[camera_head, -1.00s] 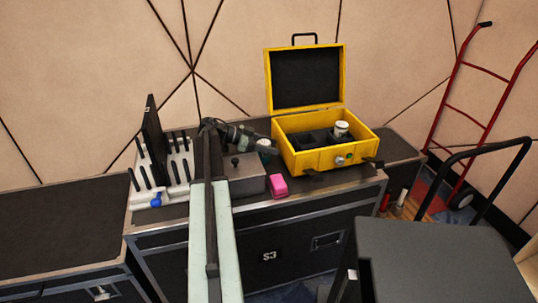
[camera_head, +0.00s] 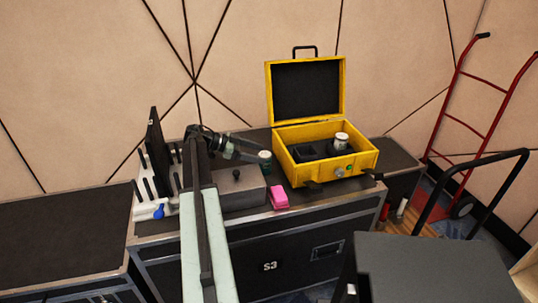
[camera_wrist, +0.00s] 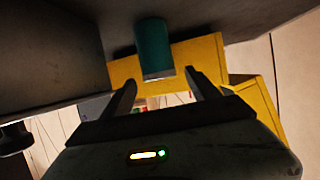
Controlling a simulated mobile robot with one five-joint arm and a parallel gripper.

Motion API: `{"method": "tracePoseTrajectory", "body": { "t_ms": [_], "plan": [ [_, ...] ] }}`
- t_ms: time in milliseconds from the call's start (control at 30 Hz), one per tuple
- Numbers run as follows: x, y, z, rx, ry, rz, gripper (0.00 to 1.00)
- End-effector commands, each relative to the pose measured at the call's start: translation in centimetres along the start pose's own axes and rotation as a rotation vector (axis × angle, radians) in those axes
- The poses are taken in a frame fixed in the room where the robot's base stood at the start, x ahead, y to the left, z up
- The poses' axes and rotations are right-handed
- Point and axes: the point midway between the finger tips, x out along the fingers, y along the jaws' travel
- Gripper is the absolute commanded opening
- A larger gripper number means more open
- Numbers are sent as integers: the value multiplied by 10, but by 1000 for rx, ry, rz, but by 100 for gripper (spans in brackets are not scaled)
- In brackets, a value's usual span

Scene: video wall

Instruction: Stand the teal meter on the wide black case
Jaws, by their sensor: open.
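The teal meter (camera_head: 264,160) is a short upright cylinder on the S3-labelled black case (camera_head: 315,215), between a grey box and the yellow case. In the tilted wrist view the teal meter (camera_wrist: 153,47) shows just beyond the fingertips, roughly in line with the gap. My gripper (camera_wrist: 160,88) is open and empty. In the head view my gripper (camera_head: 252,152) is just left of the meter; whether it touches is unclear. A broad, low black case (camera_head: 55,232) with a bare top stands at the left. I cannot tell which black case is the wide one.
A grey box with a knob (camera_head: 238,190) and a pink block (camera_head: 279,198) stand close to the meter. The open yellow case (camera_head: 330,175) is on its right. A white rack (camera_head: 150,195) holds dark upright pieces. A red hand truck (camera_head: 475,120) stands far right.

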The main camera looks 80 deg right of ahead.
Motion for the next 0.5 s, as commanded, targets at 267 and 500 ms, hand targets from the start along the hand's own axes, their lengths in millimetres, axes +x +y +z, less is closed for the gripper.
{"method": "tracePoseTrajectory", "body": {
  "t_ms": [267, 500],
  "plan": [
    [-56, -1, -2, 0, 0, -1, 70],
    [-63, 0, 0, 0, 0, 0, 70]
  ]
}}
